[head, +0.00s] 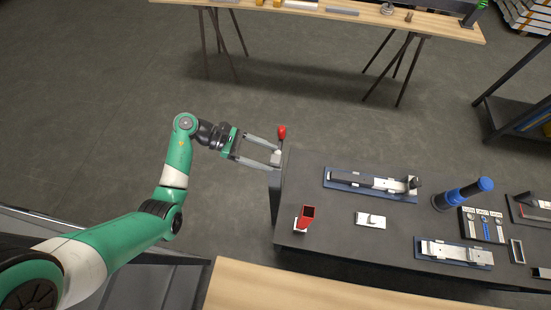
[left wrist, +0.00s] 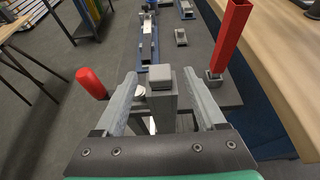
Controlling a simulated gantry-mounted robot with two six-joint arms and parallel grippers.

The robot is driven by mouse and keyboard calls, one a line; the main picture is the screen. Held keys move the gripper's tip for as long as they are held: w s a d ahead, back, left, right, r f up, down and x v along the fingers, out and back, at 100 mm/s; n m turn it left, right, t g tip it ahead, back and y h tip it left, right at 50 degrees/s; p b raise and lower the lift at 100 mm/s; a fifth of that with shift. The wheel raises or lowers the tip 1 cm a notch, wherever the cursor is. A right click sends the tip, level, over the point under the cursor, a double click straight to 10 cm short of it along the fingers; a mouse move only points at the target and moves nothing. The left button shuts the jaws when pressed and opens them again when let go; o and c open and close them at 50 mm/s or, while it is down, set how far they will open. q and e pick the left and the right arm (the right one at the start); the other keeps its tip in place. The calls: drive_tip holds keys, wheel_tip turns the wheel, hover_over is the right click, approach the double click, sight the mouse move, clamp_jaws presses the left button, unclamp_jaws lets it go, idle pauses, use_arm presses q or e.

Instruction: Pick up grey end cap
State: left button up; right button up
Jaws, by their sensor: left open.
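A grey block with a rounded square top (left wrist: 161,77), which looks like the grey end cap, stands at the table's near edge in the left wrist view. My left gripper (head: 277,157) is open at the left edge of the dark table in the head view. In the left wrist view its fingers (left wrist: 159,80) lie on either side of the block, with gaps visible. Nothing is clearly gripped. In the head view the fingertips partly hide the block. My right gripper is not in view.
A red knob (head: 282,131) stands beside the fingertips. A red square tube (head: 308,213) stands upright on the dark table (head: 335,240). A small pale block (head: 370,220), a blue-based fixture (head: 372,184) and a blue-black cylinder (head: 462,193) are farther right.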

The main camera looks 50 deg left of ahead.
use_arm(q)
drive_tip(key=shift+x, duration=0.75)
clamp_jaws()
drive_tip(key=shift+r, duration=0.1)
wheel_tip(320, 180, up, 3)
drive_tip(key=shift+f+p, duration=0.1)
drive_tip(key=shift+p, duration=0.2)
drive_tip(key=s+d+r+p, duration=0.2)
drive_tip(key=s+d+r, duration=0.5)
drive_tip(key=s+r, duration=0.3)
drive_tip(key=shift+s+d+p, duration=0.25)
drive_tip(key=shift+s+p, duration=0.05)
drive_tip(key=shift+s, duration=0.6)
